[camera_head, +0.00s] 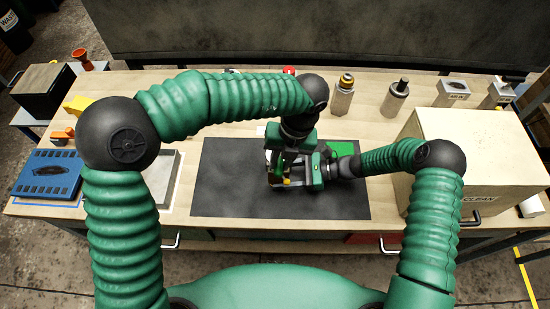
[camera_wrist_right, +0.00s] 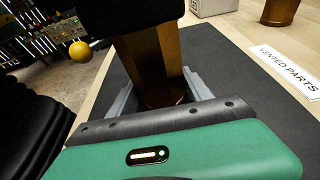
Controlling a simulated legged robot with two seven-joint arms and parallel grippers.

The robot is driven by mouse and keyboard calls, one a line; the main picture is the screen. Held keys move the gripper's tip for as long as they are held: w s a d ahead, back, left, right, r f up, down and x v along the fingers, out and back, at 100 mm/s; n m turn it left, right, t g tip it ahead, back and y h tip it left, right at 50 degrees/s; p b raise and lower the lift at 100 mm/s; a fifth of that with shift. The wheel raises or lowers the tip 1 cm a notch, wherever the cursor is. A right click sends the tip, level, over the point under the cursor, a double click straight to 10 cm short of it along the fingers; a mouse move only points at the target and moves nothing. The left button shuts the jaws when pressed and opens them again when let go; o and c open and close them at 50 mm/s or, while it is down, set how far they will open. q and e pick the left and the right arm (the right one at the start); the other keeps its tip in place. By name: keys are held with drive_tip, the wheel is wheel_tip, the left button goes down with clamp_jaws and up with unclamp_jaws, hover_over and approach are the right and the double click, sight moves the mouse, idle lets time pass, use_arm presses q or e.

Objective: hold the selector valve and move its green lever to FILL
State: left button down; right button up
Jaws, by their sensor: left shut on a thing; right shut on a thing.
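The selector valve (camera_wrist_right: 152,60) shows in the right wrist view as a brass, many-sided body standing over the dark mat. My right gripper (camera_wrist_right: 163,92) is shut on it, one grey finger on each side. In the head view my right gripper (camera_head: 303,174) reaches in from the right, low over the mat. My left gripper (camera_head: 283,166) comes down from above, close beside it, and is shut at the valve's green lever. Only a green sliver shows there, so the lever's exact position and the FILL mark cannot be read. A dark block covers the valve's top in the wrist view.
The dark mat (camera_head: 230,185) lies mid-bench. A tan box (camera_head: 465,150) marked CLEAN stands right; a blue tray (camera_head: 52,174) lies left. Several metal fittings stand at the back right. A VENTED PARTS label (camera_wrist_right: 288,68) lies beside the mat. A yellow ball (camera_wrist_right: 80,50) shows at upper left.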

use_arm(q)
drive_tip(key=shift+w+d+n+g+h, duration=0.15)
drive_tip(key=shift+w+d+n+g, duration=0.35)
drive_tip(key=shift+n, duration=1.15)
drive_tip(key=shift+w+d+n+g+h, duration=0.1)
drive_tip(key=shift+w+d+n, duration=0.15)
drive_tip(key=shift+d+n, duration=1.05)
drive_tip(key=shift+w+d+n+g+h, duration=0.2)
drive_tip(key=shift+w+n, duration=0.2)
drive_tip(key=shift+n, duration=1.65)
drive_tip(key=c, duration=1.3)
unclamp_jaws()
drive_tip(key=shift+o, duration=0.2)
wheel_tip(320, 180, up, 12)
drive_tip(key=w+d, duration=0.1)
drive_tip(key=w, duration=0.1)
drive_tip(key=shift+d+f, duration=0.15)
drive_tip(key=shift+d, duration=0.15)
